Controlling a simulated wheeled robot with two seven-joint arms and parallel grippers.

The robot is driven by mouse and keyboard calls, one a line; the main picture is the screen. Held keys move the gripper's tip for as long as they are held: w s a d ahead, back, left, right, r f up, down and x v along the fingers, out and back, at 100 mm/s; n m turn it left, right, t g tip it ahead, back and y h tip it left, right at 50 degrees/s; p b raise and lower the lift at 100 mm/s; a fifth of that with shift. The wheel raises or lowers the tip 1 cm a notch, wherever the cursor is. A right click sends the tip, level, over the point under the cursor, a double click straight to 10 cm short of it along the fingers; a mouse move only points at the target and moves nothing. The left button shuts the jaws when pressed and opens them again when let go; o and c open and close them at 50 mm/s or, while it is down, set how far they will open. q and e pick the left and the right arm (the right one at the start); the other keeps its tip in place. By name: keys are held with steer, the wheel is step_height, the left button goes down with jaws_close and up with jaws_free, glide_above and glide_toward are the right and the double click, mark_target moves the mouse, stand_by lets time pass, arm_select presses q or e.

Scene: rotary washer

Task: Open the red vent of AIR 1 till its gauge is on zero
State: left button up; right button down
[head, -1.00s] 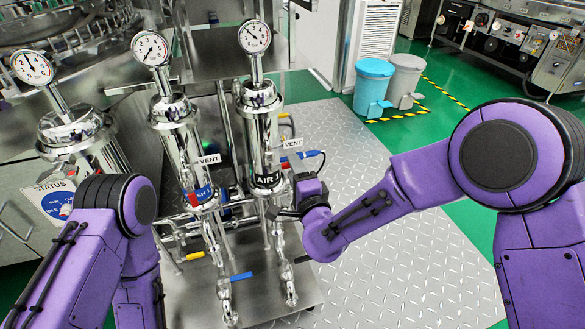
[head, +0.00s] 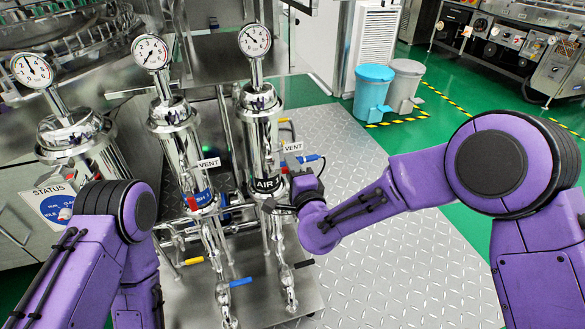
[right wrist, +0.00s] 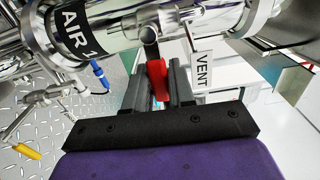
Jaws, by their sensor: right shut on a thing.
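The AIR 1 filter housing is a shiny steel cylinder with a black AIR label (head: 267,184) in the head view; the label also shows in the right wrist view (right wrist: 75,32). Its round white gauge (head: 255,40) stands on top; its needle is too small to read surely. The red vent handle (right wrist: 157,78) hangs below the housing in the right wrist view. My right gripper (right wrist: 162,85) is shut on it, with a dark finger on each side. In the head view my right gripper (head: 283,209) is beside the lower housing, and the handle is hidden. My left gripper is out of view.
Two similar housings with gauges (head: 151,52) (head: 32,70) stand to the left. Pipes with blue (head: 240,282) and yellow (head: 193,261) handles lie below. A VENT tag (right wrist: 203,70) hangs close to my right fingers. Open metal floor (head: 390,255) lies to the right.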

steer(key=a+f+m+b, duration=0.2)
steer(key=m+b, duration=0.1)
steer(key=m, duration=0.5)
steer(key=s+a+f+m+b, duration=0.1)
steer(key=m+b, duration=0.3)
steer(key=m, duration=0.5)
steer(key=shift+s+a+f+m, duration=0.3)
steer(key=shift+a+f, duration=0.45)
steer(key=shift+f, duration=0.15)
steer(key=shift+a, duration=0.1)
steer(key=c, duration=1)
jaws_free()
steer(key=shift+c, duration=0.2)
